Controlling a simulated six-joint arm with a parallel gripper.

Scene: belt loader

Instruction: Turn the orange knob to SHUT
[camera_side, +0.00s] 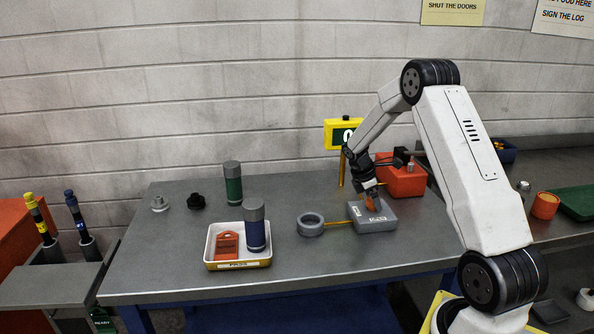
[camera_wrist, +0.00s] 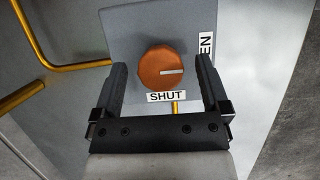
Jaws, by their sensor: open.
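The orange knob (camera_wrist: 164,70) is round with a white pointer line and sits on a grey box (camera_side: 381,222). In the wrist view its pointer line points right, toward the partly hidden label ending in "EN" (camera_wrist: 207,46). The "SHUT" label (camera_wrist: 166,97) is below the knob. My gripper (camera_wrist: 160,72) is open, with one finger on each side of the knob and a gap on both sides. In the side view the knob (camera_side: 371,203) shows just below my gripper's fingers.
A yellow pipe (camera_side: 337,222) joins the box to a grey ring (camera_side: 311,225). A red box (camera_side: 401,178) and a yellow display (camera_side: 344,133) stand behind. A white tray (camera_side: 211,250) holds an orange tag and a dark blue canister. The table's left front is clear.

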